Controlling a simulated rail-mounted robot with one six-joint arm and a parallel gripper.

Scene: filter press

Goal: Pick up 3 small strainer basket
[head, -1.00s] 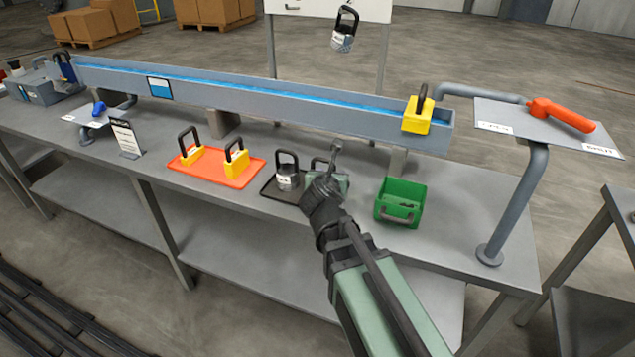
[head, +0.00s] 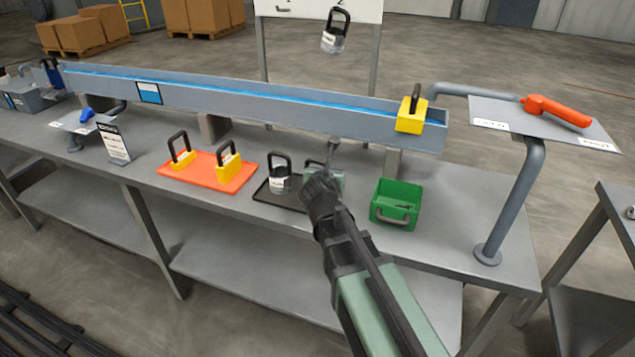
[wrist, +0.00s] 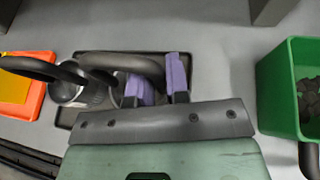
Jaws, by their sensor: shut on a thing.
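My gripper (wrist: 157,82) has purple fingers closed on the dark looped handle (wrist: 120,62) of a strainer basket over the black tray (wrist: 62,118). Most of that basket is hidden behind the gripper, and I cannot tell whether it is off the tray. In the head view my gripper (head: 337,180) is over the tray's right end, its fingertips hidden. Another small metal strainer basket (head: 279,182) with a dark handle stands upright on the tray's left part. It also shows in the wrist view (wrist: 66,94), left of my gripper.
A green bin (head: 396,214) with dark bits inside stands right of my gripper. An orange tray (head: 205,178) with two yellow handled blocks lies left. Behind runs a grey trough (head: 270,104) with a yellow handled block (head: 411,122). A handled basket (head: 333,38) hangs on the board behind.

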